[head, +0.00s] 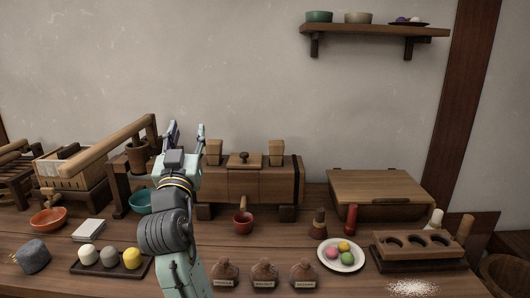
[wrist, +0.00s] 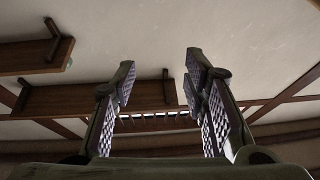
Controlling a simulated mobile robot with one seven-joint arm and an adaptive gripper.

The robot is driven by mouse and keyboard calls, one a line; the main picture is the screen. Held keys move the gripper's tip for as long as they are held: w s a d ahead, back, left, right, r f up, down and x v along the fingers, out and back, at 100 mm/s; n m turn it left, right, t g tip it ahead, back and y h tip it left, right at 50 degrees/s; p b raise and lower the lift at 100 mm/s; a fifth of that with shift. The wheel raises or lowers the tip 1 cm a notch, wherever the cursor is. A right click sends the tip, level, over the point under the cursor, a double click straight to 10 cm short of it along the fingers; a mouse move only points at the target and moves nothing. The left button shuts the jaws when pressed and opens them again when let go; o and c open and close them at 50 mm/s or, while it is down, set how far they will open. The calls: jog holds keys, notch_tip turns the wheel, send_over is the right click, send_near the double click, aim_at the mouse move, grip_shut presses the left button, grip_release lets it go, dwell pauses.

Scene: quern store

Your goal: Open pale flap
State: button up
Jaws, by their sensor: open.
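A low wooden box with a wide, lighter tan lid (head: 382,188) stands at the right of the bench in the head view. The lid lies flat and closed, and it is the most likely pale flap, though I cannot be sure. My gripper (head: 186,134) points upward at left of centre, in front of the wooden mill-like chest and well to the left of the box. In the wrist view my gripper (wrist: 158,76) has its two fingers apart with nothing between them. The lid does not show in the wrist view.
A wooden chest (head: 250,183) stands behind my arm. A shelf (head: 375,30) hangs above.

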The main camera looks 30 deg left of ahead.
jog(key=w+f+m+h, duration=0.3)
jog(key=w+f+h, duration=0.2)
jog(key=m+h, duration=0.3)
jog(key=h, duration=0.3)
send_near(242, 155)
jog(key=w, duration=0.4)
jog(key=w+a+p, duration=0.1)
jog(key=w, duration=0.2)
jog(key=w+p, duration=0.1)
jog(key=w, duration=0.3)
jog(key=shift+w+a+r, duration=0.1)
jog(key=shift+a+r, duration=0.1)
jog(key=shift+a, duration=0.1)
grip_shut()
